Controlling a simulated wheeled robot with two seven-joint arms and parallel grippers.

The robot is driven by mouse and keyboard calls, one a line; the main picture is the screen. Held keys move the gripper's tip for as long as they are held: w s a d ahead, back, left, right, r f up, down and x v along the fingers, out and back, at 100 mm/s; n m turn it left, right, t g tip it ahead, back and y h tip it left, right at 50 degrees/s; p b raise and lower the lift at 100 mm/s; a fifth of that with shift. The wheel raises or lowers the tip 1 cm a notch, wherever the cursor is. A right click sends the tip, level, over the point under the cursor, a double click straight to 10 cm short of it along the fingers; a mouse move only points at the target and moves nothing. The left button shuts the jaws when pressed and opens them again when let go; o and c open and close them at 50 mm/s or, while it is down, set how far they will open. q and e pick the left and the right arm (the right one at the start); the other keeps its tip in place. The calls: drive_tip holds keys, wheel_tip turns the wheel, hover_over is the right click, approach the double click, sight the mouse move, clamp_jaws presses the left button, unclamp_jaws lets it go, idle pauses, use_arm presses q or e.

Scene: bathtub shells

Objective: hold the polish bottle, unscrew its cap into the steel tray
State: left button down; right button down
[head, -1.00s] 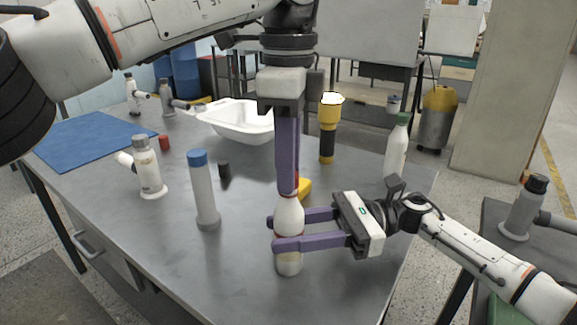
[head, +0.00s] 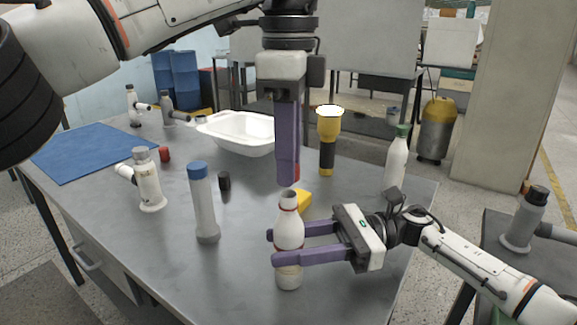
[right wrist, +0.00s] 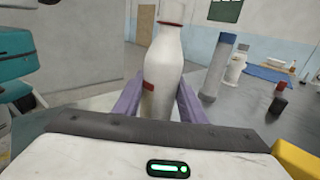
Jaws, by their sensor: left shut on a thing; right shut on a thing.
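The polish bottle (head: 289,238) is white with red marks, upright, its open neck showing at the top. My right gripper (head: 271,247) is shut around its body from the right; the bottle also stands between the purple fingers in the right wrist view (right wrist: 163,80), its top near the frame edge. My left gripper (head: 287,182) points down just above the neck, apart from it, and is shut on the red cap (head: 297,173), mostly hidden behind the fingers. The only tray I see is a white, deep-sided one (head: 240,147) at the back of the table.
A blue-capped cylinder (head: 203,205), a small black cap (head: 224,181) and a white pump-like bottle (head: 148,185) stand left. A yellow block (head: 303,199), a yellow-black flashlight (head: 328,140) and a green-capped bottle (head: 396,165) are behind. A blue mat (head: 80,152) lies far left.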

use_arm(q)
drive_tip(key=shift+r, duration=1.15)
use_arm(e)
drive_tip(key=c, duration=1)
unclamp_jaws()
drive_tip(key=shift+c, duration=0.2)
